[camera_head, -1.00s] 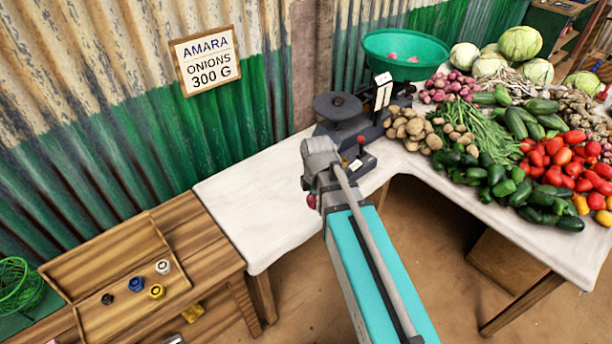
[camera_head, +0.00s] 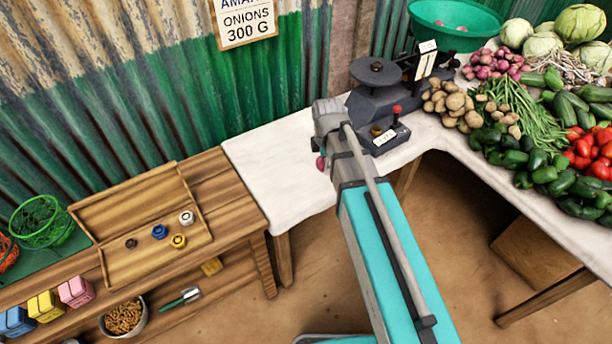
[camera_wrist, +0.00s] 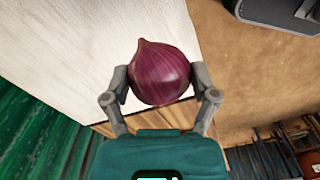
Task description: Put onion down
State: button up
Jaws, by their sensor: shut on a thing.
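A purple-red onion (camera_wrist: 160,74) is held between the two fingers of my gripper (camera_wrist: 160,82), shut on its sides in the wrist view. In the head view only a small part of the onion (camera_head: 320,163) shows at the left of my arm's end; the fingers are mostly hidden there. The onion is in the air near the front edge of the white-covered table (camera_head: 272,160). In the wrist view the table's white cover (camera_wrist: 62,58) lies behind it, with brown floor to the right.
A wooden tray (camera_head: 125,262) with several weights is on the left bench. Vegetables, including potatoes (camera_head: 450,103), fill the right table. The white cover's left part is bare.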

jog(key=b, duration=0.6)
send_over(305, 180)
jog(key=f, duration=0.6)
jog(key=shift+s+d, duration=0.15)
jog(key=shift+d, duration=0.1)
jog(key=shift+w+a+f+b, duration=0.2)
jog(key=shift+f+b, duration=0.1)
jog(key=shift+f, duration=0.1)
jog(key=shift+w+a+f+b, duration=0.1)
jog(key=shift+a+f+b, duration=0.15)
jog(key=shift+f, duration=0.15)
jog(key=shift+s+d+f+b, duration=0.1)
jog(key=shift+f+b, duration=1.1)
jog(key=shift+f, duration=0.05)
jog(key=o, duration=1)
jog(key=shift+f, duration=0.1)
jog(key=shift+o, duration=0.2)
